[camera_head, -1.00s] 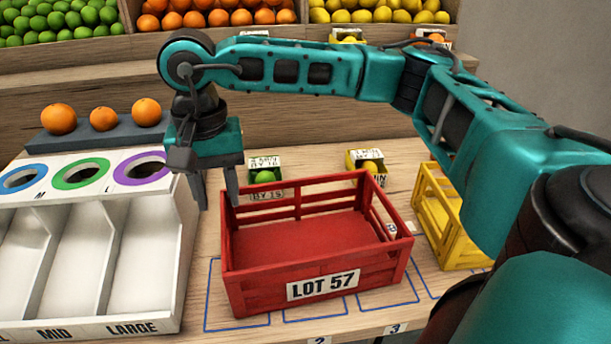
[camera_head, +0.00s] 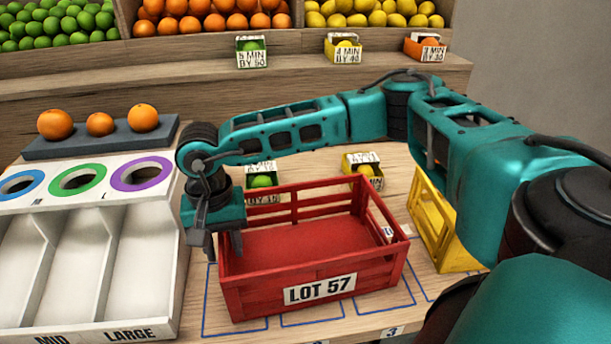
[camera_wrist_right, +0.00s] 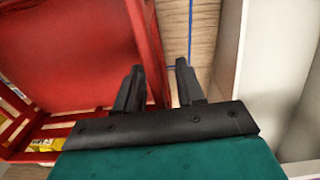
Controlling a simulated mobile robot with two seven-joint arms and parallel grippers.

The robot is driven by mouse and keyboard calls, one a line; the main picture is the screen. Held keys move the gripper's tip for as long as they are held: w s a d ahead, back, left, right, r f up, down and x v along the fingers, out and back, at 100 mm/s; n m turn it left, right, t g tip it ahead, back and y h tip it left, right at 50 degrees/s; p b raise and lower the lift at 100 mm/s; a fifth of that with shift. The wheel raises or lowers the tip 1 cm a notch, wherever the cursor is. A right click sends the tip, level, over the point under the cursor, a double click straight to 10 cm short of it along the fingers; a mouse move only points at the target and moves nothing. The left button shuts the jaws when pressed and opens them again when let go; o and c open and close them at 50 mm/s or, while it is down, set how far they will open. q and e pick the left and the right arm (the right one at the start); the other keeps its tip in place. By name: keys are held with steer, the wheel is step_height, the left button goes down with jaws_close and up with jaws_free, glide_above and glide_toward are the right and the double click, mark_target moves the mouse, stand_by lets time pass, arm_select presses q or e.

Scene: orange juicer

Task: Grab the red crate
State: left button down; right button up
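The red crate (camera_head: 300,250), labelled "LOT 57", stands upright and empty on the wooden counter. My right gripper (camera_head: 222,245) points down at the crate's left wall, its body level with the rim. In the right wrist view the gripper (camera_wrist_right: 160,75) has its two fingers apart, with the left wall of the crate (camera_wrist_right: 70,50) beside or between them; one finger is on the crate's inner side. I cannot tell whether the fingers touch the wall. My left gripper is not in view.
A white sorting bin (camera_head: 100,250) with round holes stands close on the left. A yellow crate (camera_head: 435,225) is on the right. Small boxes with fruit, one green (camera_head: 262,190) and one yellow (camera_head: 362,170), stand behind the red crate.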

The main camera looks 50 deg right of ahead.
jaws_close()
stand_by(0.6)
